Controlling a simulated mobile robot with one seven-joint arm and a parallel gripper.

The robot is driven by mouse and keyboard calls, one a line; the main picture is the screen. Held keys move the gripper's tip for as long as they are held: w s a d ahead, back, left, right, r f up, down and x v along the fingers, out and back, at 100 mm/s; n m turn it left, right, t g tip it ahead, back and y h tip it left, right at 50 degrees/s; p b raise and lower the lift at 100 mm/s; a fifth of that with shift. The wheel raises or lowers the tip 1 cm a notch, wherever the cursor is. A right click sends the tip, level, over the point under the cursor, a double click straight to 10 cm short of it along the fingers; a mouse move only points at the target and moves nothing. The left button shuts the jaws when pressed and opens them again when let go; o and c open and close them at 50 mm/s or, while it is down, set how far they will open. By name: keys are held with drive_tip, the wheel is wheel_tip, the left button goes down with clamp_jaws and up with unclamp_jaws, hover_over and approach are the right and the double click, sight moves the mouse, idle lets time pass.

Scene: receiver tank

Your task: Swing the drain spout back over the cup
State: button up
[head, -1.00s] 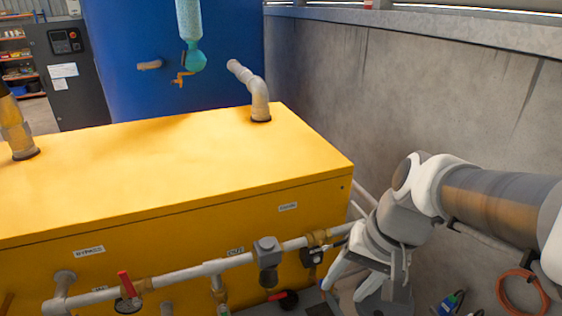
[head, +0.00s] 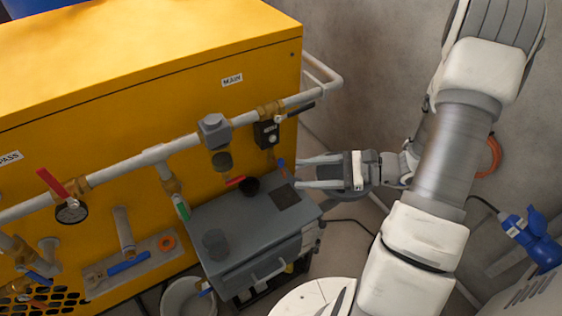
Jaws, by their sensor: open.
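A grey cart top (head: 235,217) stands below the pipe on the yellow cabinet. A small black cup-like ring (head: 250,187) sits near its back edge, and a dark grey cylinder (head: 214,243) stands at its front left. A small red piece (head: 235,181) shows just left of the black ring, under the grey-headed pipe unit (head: 215,131); I cannot tell which part is the drain spout. My gripper (head: 299,172) is open and empty, pointing left at the cart's back right corner. A small blue-tipped part (head: 282,166) lies just ahead of its fingertips; contact is unclear.
A black-bodied fitting (head: 268,133) hangs near the MAIN label, above my gripper. A white bucket (head: 188,300) stands on the floor. The concrete wall (head: 370,60) bounds the right.

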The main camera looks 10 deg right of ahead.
sight(281, 160)
drive_tip(key=w+d+f+m+t+h+b, duration=0.2)
drive_tip(key=d+f+m+t+h+b, duration=0.1)
drive_tip(key=d+f+m+t, duration=0.75)
drive_tip(key=w+a+b, duration=0.1)
drive_tip(key=w+a, duration=0.3)
drive_tip(key=w+a+f+n+g+b, duration=0.1)
drive_tip(key=w+a, duration=0.3)
drive_tip(key=w, duration=0.1)
drive_tip(key=w+a+g+b, duration=0.1)
drive_tip(key=w+a, duration=0.3)
drive_tip(key=a, duration=0.1)
drive_tip(key=shift+w+f+n, duration=0.15)
drive_tip(key=shift+f+n, duration=0.1)
drive_tip(key=shift+f, duration=0.15)
clamp_jaws()
idle(0.3)
